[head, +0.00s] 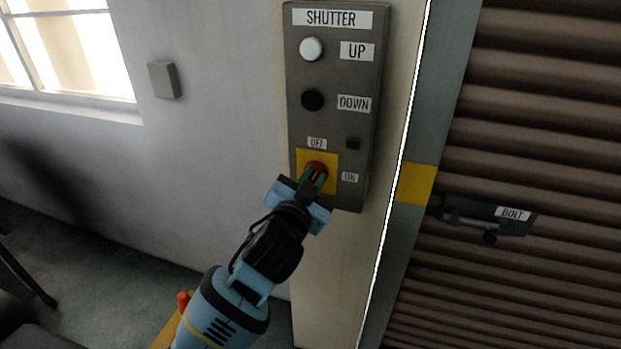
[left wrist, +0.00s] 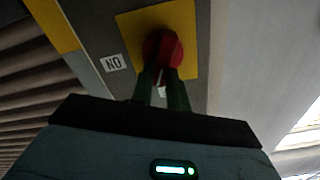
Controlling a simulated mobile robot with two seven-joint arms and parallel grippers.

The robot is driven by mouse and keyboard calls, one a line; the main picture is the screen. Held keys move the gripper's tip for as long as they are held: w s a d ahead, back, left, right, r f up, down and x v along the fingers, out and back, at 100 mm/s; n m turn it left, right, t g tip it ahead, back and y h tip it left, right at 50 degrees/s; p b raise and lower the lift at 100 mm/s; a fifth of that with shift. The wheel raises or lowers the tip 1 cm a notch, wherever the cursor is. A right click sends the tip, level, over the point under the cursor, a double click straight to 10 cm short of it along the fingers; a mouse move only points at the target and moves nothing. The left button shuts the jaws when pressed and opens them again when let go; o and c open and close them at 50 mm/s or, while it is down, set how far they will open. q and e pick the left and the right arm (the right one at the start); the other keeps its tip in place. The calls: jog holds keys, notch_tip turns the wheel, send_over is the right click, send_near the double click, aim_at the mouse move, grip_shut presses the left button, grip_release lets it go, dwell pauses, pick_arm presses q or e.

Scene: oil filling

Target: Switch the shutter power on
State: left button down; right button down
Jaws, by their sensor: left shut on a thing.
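The shutter panel (head: 336,125) is a grey box on a pale post, with a white UP button (head: 312,49), a black DOWN button (head: 312,99) and a small dark green lamp (head: 353,143). Below them a red rotary switch (head: 316,167) sits on a yellow plate (head: 332,158), with OFF above and ON at its right. My left gripper (head: 313,180) is shut on the red switch. The left wrist view shows its fingers (left wrist: 163,88) on the red knob (left wrist: 162,48). The fingers partly hide the knob's handle, so its exact angle is hard to tell. My right gripper is not in view.
The brown slatted shutter (head: 540,130) is at the right, with a dark bolt (head: 485,215) labelled BOLT. A window (head: 68,50) and a small grey wall box (head: 164,80) are at the left. The wall between box and panel is clear.

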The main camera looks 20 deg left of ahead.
pick_arm(q)
jog(key=m, duration=0.4)
jog(key=f+m, duration=0.1)
jog(key=m, duration=0.3)
jog(key=d+m, duration=0.1)
jog(key=m, duration=0.3)
jog(key=shift+f+m, duration=0.15)
jog(key=shift+m, duration=0.25)
dwell(0.3)
jog(key=c, duration=1.4)
grip_release()
jog(key=shift+o, duration=0.2)
jog(key=s, duration=0.8)
jog(key=shift+a, duration=0.15)
jog(key=shift+w, duration=0.1)
